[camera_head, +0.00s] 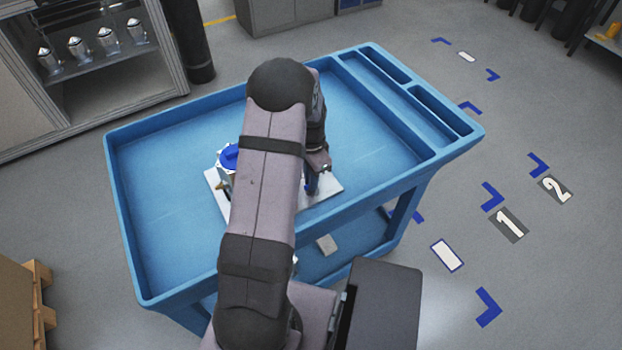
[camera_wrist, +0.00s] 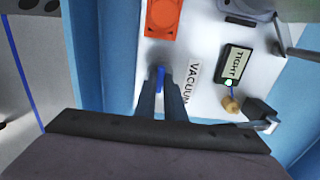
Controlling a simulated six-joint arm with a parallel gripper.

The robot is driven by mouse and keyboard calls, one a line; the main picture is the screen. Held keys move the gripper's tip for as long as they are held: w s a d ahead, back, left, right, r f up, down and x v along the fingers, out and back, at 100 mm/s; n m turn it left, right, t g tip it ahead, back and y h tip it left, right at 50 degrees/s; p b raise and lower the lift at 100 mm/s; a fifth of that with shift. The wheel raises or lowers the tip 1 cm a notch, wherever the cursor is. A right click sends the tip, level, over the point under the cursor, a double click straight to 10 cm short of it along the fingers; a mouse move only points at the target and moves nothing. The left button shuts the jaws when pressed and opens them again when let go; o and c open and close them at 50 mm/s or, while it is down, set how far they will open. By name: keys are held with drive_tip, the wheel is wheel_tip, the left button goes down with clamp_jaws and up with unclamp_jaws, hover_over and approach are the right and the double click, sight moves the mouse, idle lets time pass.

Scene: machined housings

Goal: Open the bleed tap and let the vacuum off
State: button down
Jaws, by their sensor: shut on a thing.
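My gripper (camera_wrist: 161,82) is shut on a slim blue lever (camera_wrist: 160,75) beside a printed VACUUM label (camera_wrist: 192,84) on a white plate (camera_wrist: 206,48). The fingers hide the lever's lower part and its mount, so I cannot tell how far it is turned. A small brass fitting (camera_wrist: 232,104) sits to the right, below a dark box with a TIGHT label (camera_wrist: 235,63) and a pale green light (camera_wrist: 229,83). In the head view my gripper (camera_head: 313,186) is over the right part of the white plate (camera_head: 326,186), largely behind my arm.
An orange block (camera_wrist: 162,18) stands on the plate above the lever. A blue-topped part (camera_head: 229,157) is at the plate's left. The plate lies in a blue cart tray (camera_head: 165,215), clear on its left. Shelves with metal housings (camera_head: 78,47) stand at the back left.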

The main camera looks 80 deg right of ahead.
drive_tip(key=shift+n, duration=0.4)
drive_tip(key=n, duration=0.3)
drive_tip(key=shift+n, duration=0.3)
drive_tip(key=n, duration=0.4)
drive_tip(key=shift+n, duration=0.3)
drive_tip(key=n, duration=0.4)
drive_tip(key=shift+d+r+n, duration=0.1)
drive_tip(key=shift+n, duration=2)
drive_tip(key=c, duration=1.8)
unclamp_jaws()
drive_tip(key=shift+c, duration=0.2)
